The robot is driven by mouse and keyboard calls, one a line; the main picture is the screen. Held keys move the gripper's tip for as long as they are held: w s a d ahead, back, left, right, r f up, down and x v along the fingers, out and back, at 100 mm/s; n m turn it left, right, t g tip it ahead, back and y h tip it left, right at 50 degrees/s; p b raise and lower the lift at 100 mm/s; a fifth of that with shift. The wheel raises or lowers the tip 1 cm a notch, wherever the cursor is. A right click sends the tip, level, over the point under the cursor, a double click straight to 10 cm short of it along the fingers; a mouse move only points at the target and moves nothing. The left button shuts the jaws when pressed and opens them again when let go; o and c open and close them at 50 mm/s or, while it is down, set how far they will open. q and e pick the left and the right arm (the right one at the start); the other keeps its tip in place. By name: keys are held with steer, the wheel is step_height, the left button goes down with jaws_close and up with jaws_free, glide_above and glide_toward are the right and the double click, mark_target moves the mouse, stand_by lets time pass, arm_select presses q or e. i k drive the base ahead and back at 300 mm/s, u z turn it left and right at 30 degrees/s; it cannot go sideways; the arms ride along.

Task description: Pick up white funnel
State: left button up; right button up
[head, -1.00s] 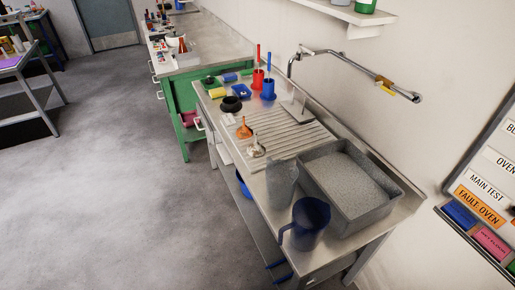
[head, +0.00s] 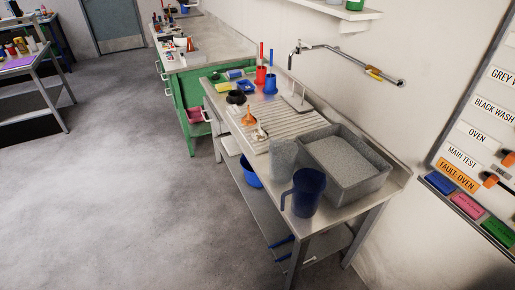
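The white funnel (head: 260,134) stands on the ribbed draining area of the steel sink table, just in front of an orange funnel (head: 248,118). It is small in the view, and its lower part is hard to make out. Neither of my grippers shows in the head view.
A clear jug (head: 283,158), a blue jug (head: 304,192) and the grey sink basin (head: 362,187) are nearer than the funnel. Red and blue holders (head: 270,84) stand behind it. A tap (head: 345,60) reaches over from the wall. The floor (head: 120,190) on the left is open.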

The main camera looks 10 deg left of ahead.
mark_target(259, 134)
steer(key=z, duration=0.05)
steer(key=k, duration=0.55)
steer(key=u, duration=0.8)
steer(key=i, duration=1.05)
steer(key=z, duration=0.5)
steer(key=i, duration=0.7)
steer(key=z, duration=1.1)
steer(key=i, duration=0.2)
steer(key=z, duration=0.1)
